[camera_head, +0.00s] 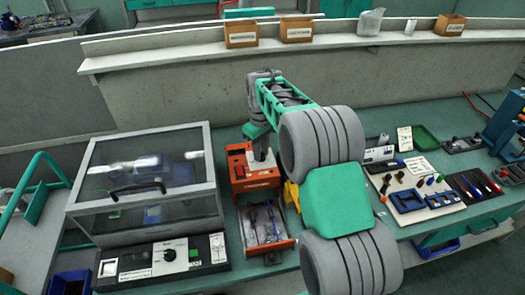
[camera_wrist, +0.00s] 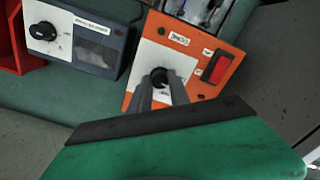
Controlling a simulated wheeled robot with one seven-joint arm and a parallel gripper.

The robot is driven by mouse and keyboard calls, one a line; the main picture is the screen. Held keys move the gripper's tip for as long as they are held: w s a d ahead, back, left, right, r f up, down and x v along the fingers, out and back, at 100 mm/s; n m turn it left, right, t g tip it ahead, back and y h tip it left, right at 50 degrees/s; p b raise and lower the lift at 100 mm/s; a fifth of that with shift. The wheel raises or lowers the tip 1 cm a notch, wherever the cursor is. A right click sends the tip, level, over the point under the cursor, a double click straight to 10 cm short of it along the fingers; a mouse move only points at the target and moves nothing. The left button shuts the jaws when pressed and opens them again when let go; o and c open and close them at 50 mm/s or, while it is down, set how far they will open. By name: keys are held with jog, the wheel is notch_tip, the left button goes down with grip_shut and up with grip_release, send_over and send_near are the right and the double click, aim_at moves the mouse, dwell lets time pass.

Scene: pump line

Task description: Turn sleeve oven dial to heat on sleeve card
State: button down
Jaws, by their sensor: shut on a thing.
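An orange box (camera_head: 254,180) with a white front panel and a red switch (camera_wrist: 216,67) stands mid-bench. It is likely the sleeve oven, but its label is too small to read. Its black dial (camera_wrist: 158,75) is on the panel in the wrist view. My gripper (camera_wrist: 162,88) is shut on this dial, with a grey finger on either side. The fingers partly cover the dial and the marks around it, so its pointer setting is unclear. In the head view, my gripper (camera_head: 261,150) reaches down to the panel. I cannot pick out the sleeve card for certain.
Beside the orange box is a grey-blue box with a dial (camera_wrist: 43,31). A clear-lidded case (camera_head: 150,185) stands left, with a dial panel (camera_head: 168,256) in front. An orange tray (camera_head: 284,243) holds tools. Tool boards (camera_head: 387,187) lie to the right.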

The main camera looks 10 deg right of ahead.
jog(key=shift+s+f+n, duration=0.1)
jog(key=shift+n, duration=1)
jog(key=c, duration=1.2)
grip_release()
jog(key=shift+r, duration=0.3)
notch_tip(320, 180, up, 7)
jog(key=shift+r+b, duration=0.2)
jog(key=shift+b, duration=0.3)
